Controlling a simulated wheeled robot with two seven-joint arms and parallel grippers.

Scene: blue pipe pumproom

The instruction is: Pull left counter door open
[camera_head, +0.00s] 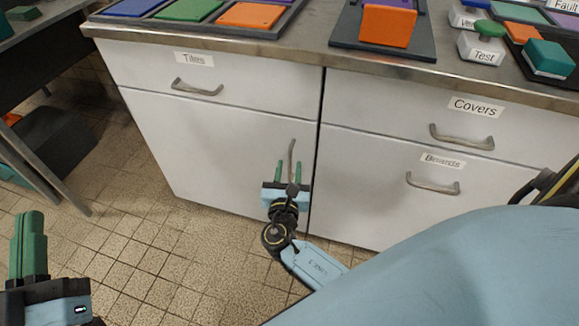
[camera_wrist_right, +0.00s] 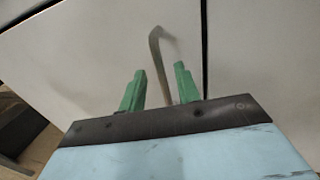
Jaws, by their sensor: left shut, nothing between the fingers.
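The left counter door (camera_head: 210,150) is a white panel under the drawer marked Tiles, and it is shut. Its upright grey bar handle (camera_head: 291,150) is near the door's right edge. My right gripper (camera_head: 289,170) is open in front of this handle, with one green finger on each side of it in the picture. In the right wrist view the handle (camera_wrist_right: 156,45) runs down between the two open fingers (camera_wrist_right: 160,72); I cannot tell whether they touch it. My left gripper (camera_head: 28,232) is at the lower left, away from the counter, its green fingers together and empty.
The Tiles drawer (camera_head: 240,85) is shut above the door. To the right are shut drawers marked Covers (camera_head: 400,115) and Boards (camera_head: 380,190). Trays and blocks sit on the countertop (camera_head: 300,53). The tiled floor (camera_head: 150,255) before the door is clear.

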